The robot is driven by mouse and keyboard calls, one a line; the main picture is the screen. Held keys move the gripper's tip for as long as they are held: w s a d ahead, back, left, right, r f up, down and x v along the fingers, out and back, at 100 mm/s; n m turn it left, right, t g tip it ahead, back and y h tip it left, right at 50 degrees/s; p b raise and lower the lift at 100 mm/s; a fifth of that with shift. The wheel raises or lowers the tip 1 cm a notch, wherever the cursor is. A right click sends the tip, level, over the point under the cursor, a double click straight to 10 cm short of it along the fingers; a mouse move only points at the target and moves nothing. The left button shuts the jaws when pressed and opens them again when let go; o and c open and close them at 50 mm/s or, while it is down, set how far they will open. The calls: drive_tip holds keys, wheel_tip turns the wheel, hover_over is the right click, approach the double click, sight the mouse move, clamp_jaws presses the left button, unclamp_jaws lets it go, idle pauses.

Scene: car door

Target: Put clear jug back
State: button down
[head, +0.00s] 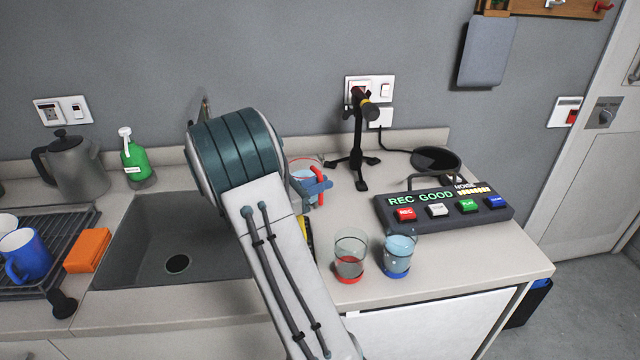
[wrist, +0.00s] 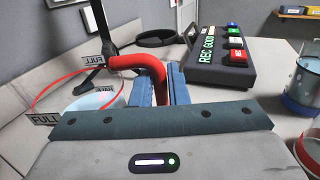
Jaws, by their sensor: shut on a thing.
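The clear jug (head: 304,166) has a red rim and is partly hidden behind my arm in the head view. In the wrist view the jug (wrist: 98,102) shows FULL and HALF labels and pale blue content low inside. My gripper (head: 316,185) is shut on the jug's red handle (wrist: 152,66), with the blue fingers of my gripper (wrist: 162,84) on both sides of it. The jug is at the back of the counter, right of the sink. Its base is hidden, so I cannot tell whether it touches the counter.
A black microphone stand (head: 357,150) is close behind and right of the jug. A button box (head: 445,205) and dark round dish (head: 436,158) stand further right. Two tumblers, one clear (head: 350,250) and one bluish (head: 398,255), stand near the front. The sink (head: 150,235) is left.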

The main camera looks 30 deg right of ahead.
drive_tip(key=shift+f, duration=0.15)
drive_tip(key=c, duration=1.4)
unclamp_jaws()
drive_tip(key=shift+r, duration=0.25)
drive_tip(key=a, duration=0.4)
drive_tip(key=a+b, duration=0.1)
drive_tip(key=a, duration=0.7)
drive_tip(key=shift+w, duration=0.3)
